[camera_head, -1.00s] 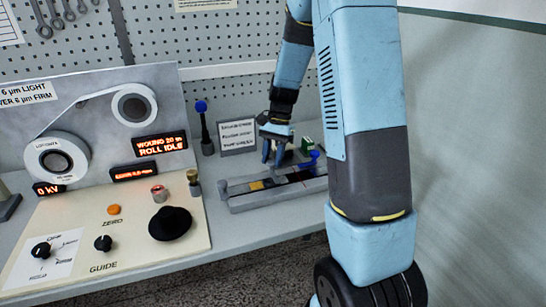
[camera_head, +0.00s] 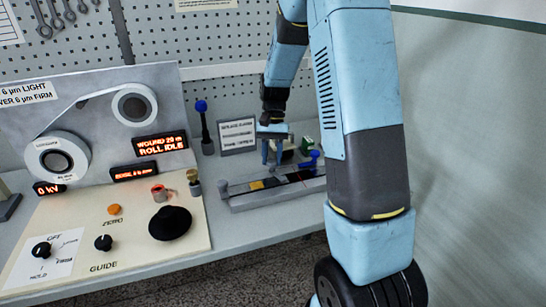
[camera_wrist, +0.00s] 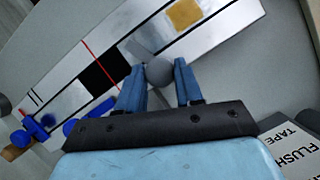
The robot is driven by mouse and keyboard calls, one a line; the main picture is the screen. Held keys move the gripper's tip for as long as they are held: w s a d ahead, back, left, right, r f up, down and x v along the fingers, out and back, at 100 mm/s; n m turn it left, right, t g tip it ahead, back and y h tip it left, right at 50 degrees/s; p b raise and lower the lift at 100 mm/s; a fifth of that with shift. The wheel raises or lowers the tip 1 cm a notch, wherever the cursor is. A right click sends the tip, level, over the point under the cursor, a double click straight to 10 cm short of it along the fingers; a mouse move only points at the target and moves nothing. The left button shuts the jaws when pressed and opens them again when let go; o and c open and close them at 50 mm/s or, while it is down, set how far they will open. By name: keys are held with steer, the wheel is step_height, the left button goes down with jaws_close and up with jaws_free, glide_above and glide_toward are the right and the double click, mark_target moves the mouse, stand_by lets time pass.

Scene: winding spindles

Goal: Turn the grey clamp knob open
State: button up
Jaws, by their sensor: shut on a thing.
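The grey clamp knob (camera_wrist: 158,73) shows as a round grey head at the edge of a long metal bed in the wrist view. My gripper (camera_wrist: 159,67) has its two blue fingers on either side of the knob, shut on it. In the head view my gripper (camera_head: 271,156) points down at the back edge of the bed (camera_head: 250,204); I cannot make out the knob there. The bed carries a black patch (camera_wrist: 104,72), a red line and a yellow-orange square (camera_wrist: 185,14). How far the knob is turned cannot be told.
Blue parts (camera_wrist: 30,130) sit at one end of the bed. A blue-topped post (camera_head: 203,125) and a white sign (camera_head: 237,136) stand behind it. The winding console (camera_head: 135,235) with knobs and displays fills the left. Bench in front of the bed is clear.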

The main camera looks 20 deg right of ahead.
steer(key=n, duration=0.2)
steer(key=n+h, duration=0.1)
steer(key=shift+w+a+n+h, duration=0.1)
steer(key=shift+a+n+h, duration=0.05)
steer(key=shift+n+h, duration=0.2)
steer(key=n+h, duration=0.1)
steer(key=n, duration=0.3)
steer(key=shift+a, duration=0.15)
steer(key=n+h, duration=0.1)
steer(key=n, duration=0.2)
steer(key=n+t+h, duration=0.1)
steer(key=n, duration=0.2)
steer(key=shift+a, duration=0.1)
steer(key=shift+n+h, duration=0.25)
steer(key=o, duration=1)
steer(key=v, duration=1.3)
steer(key=shift+a+r, duration=0.15)
steer(key=shift+r, duration=0.2)
